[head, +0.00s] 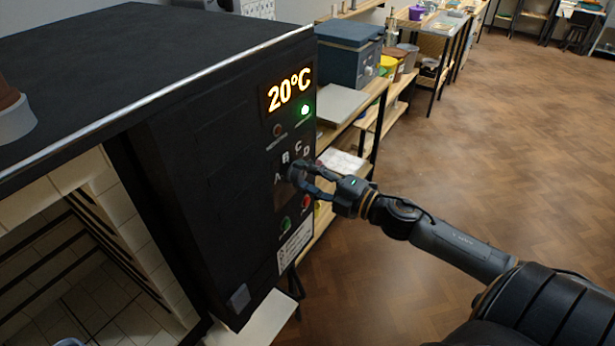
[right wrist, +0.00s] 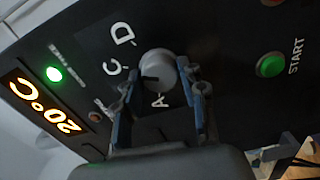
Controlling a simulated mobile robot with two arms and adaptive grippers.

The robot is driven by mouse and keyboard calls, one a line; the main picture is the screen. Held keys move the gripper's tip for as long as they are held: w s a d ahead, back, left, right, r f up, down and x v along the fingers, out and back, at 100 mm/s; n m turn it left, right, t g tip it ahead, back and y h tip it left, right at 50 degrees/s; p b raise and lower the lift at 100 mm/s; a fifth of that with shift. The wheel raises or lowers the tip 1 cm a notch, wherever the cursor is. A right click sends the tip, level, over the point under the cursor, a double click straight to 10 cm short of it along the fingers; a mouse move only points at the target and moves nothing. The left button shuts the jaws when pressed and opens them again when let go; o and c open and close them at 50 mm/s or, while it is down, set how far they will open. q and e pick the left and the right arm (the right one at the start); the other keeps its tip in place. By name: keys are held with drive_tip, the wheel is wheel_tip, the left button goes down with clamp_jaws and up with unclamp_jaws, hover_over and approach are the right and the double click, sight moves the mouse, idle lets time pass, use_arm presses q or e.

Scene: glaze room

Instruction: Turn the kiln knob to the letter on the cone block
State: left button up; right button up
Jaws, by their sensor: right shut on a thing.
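The kiln's control panel (head: 258,160) has a knob with letters A, B, C and D around it in the head view. The right wrist view shows the round grey knob (right wrist: 158,66); its dark mark points left, between A and C. B is hidden there behind a finger. My right gripper (head: 304,178) is shut on the knob, a finger on each side, also in the right wrist view (right wrist: 160,98). A brown piece on a pale base (head: 14,118), cut off at the left edge, stands on the kiln top; no letter shows on it. My left gripper is not in view.
A green START button (right wrist: 271,65) and a red button (head: 306,201) sit close to the knob. The display (head: 289,90) reads 20°C beside a lit green lamp (head: 305,110). Shelves (head: 372,100) stand behind the kiln; the wooden floor (head: 480,150) at right is clear.

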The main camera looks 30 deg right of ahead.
drive_tip(key=shift+r+n, duration=0.15)
drive_tip(key=shift+n, duration=0.35)
drive_tip(key=o, duration=1)
drive_tip(key=shift+c, duration=0.2)
drive_tip(key=shift+o, duration=0.9)
drive_tip(key=shift+w+a, duration=0.1)
drive_tip(key=shift+w, duration=0.15)
drive_tip(key=v, duration=1.2)
